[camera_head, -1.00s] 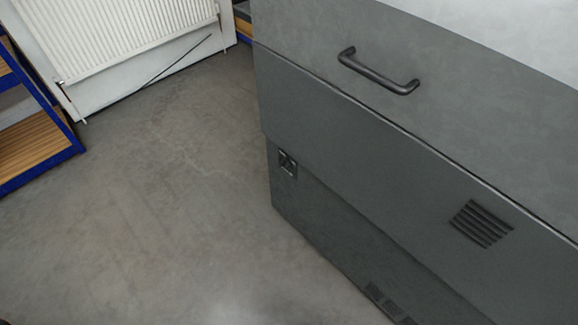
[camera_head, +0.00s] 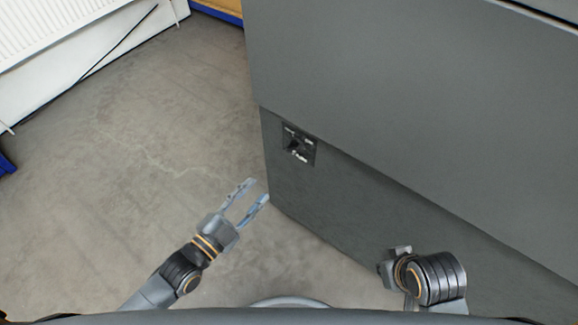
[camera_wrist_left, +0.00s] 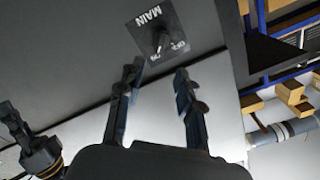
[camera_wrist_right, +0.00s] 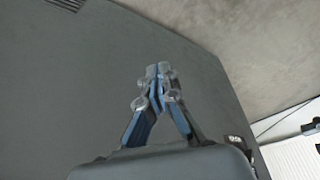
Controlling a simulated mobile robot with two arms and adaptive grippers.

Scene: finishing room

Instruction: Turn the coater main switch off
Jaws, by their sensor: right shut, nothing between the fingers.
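The coater main switch (camera_head: 298,146) is a small dark plate with a knob, low on the grey coater's side near its left edge. In the left wrist view the switch plate (camera_wrist_left: 160,36) reads MAIN, with its knob just beyond the fingertips. My left gripper (camera_head: 254,192) is open and empty, below and left of the switch, apart from it; its spread fingers also show in the left wrist view (camera_wrist_left: 157,75). My right gripper (camera_wrist_right: 158,72) is shut and empty in front of the grey panel; in the head view its fingers are mostly hidden behind its own wrist.
The grey coater (camera_head: 400,80) fills the right side, its lower panel set back below an edge. A white radiator (camera_head: 70,40) stands at upper left. The concrete floor (camera_head: 150,150) between is clear. Shelving with wooden pieces (camera_wrist_left: 285,92) shows in the left wrist view.

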